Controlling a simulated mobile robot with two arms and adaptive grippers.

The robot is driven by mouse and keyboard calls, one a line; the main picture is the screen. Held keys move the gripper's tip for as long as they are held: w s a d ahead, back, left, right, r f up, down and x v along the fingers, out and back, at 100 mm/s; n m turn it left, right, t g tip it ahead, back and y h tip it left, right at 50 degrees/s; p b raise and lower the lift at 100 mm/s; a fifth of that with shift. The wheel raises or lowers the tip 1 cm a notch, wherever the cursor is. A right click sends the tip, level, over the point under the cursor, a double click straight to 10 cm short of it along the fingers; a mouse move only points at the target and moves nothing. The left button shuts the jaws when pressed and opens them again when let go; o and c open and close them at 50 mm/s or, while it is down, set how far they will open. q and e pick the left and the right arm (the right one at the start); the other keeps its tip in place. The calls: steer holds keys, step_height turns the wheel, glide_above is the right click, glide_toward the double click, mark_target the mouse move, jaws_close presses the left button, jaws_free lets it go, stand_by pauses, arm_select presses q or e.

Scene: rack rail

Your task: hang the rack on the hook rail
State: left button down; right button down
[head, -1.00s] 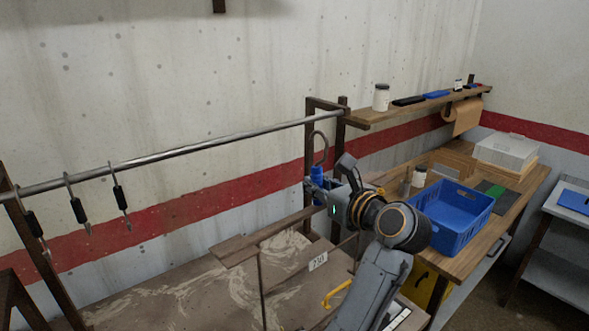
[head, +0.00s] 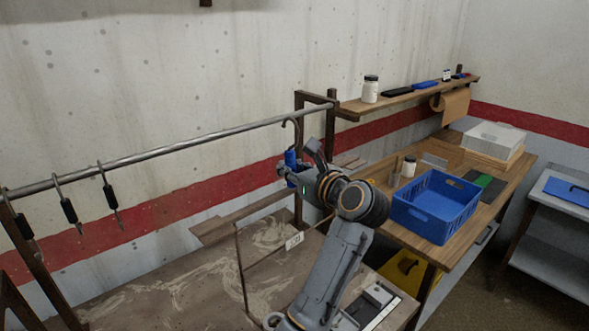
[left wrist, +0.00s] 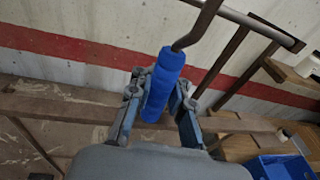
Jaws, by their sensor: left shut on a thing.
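The hook rail (head: 170,149) is a grey metal bar running along the wall, rising to a dark bracket at its right end. My left gripper (head: 288,172) is shut on the blue grip of the rack (head: 291,160), which has a dark curved hook (head: 289,123) above it. In the head view the hook top overlaps the rail near its right end; I cannot tell whether they touch. In the left wrist view the blue grip (left wrist: 164,85) is upright between the fingers, and its bent stem crosses in front of the rail (left wrist: 262,25). My right gripper is not in view.
Several dark-handled hooks (head: 109,197) hang at the rail's left. The bracket post (head: 330,130) and wall shelf (head: 400,96) stand right of the rack. A blue crate (head: 435,206) is on the wooden table. The rail's middle is clear.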

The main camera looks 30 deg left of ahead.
arm_select(q)
steer(key=p+x, duration=0.1)
steer(key=x, duration=0.5)
steer(key=shift+s+r, duration=0.3)
steer(key=shift+r, duration=0.2)
steer(key=shift+a, duration=0.2)
steer(key=shift+w+a+r, duration=0.1)
steer(key=shift+a, duration=0.15)
stand_by(0.5)
steer(key=shift+a, duration=0.1)
steer(key=shift+b+x, duration=0.45)
steer(key=shift+x, duration=0.75)
steer(key=shift+a+r, duration=0.15)
steer(key=shift+r, duration=0.05)
